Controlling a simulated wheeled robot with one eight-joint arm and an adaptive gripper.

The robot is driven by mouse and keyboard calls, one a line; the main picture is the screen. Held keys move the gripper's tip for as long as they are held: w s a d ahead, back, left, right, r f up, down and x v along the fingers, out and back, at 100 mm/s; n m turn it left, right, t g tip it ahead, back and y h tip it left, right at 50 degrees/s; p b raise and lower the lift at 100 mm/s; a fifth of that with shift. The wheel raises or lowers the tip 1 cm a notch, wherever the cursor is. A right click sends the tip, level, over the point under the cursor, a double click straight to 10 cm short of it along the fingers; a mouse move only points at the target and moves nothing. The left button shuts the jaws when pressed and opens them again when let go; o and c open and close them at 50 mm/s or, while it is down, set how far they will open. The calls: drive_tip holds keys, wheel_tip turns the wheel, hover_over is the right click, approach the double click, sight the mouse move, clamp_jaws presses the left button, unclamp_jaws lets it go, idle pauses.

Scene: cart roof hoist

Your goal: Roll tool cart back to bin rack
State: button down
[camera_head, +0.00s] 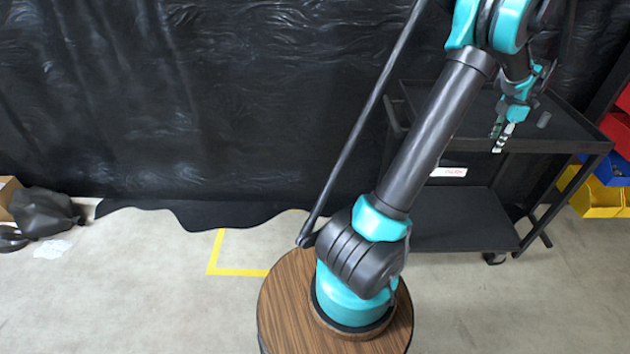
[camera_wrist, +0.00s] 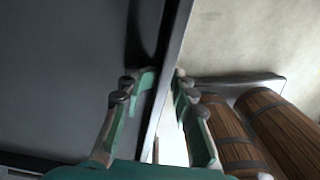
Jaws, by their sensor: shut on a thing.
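The black tool cart (camera_head: 455,220) stands at the right in the head view, with an upper tray, a lower shelf and casters. My gripper (camera_head: 503,133) is at the near edge of its upper tray. In the wrist view, my gripper (camera_wrist: 165,80) has one finger on each side of the tray's rim (camera_wrist: 174,60) and is shut on it. The bin rack, with red (camera_head: 618,132), blue (camera_head: 610,170) and yellow (camera_head: 598,197) bins, is at the right edge, close beside the cart. My arm hides part of the cart's left side.
A yellow tape corner (camera_head: 238,271) marks the floor left of my base. A black curtain (camera_head: 200,100) hangs behind. A dark crumpled bag (camera_head: 42,212) lies at the far left. The left floor is mostly clear.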

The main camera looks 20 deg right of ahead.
sight(552, 141)
drive_tip(key=shift+s+d, duration=0.1)
drive_tip(key=shift+s, duration=0.35)
drive_tip(key=shift+s+d, duration=0.5)
drive_tip(key=shift+d, duration=1.05)
drive_tip(key=shift+s+d, duration=0.55)
drive_tip(key=shift+d, duration=1)
drive_tip(key=shift+s+d, duration=0.5)
drive_tip(key=shift+d, duration=1.05)
drive_tip(key=shift+s+d, duration=0.5)
drive_tip(key=shift+d, duration=1)
drive_tip(key=shift+s+d, duration=0.45)
drive_tip(key=shift+d, duration=1)
drive_tip(key=shift+s+d, duration=0.5)
drive_tip(key=shift+d, duration=1)
drive_tip(key=c, duration=1.4)
unclamp_jaws()
drive_tip(key=shift+c, duration=0.2)
drive_tip(key=shift+w, duration=0.3)
drive_tip(key=shift+r, duration=0.15)
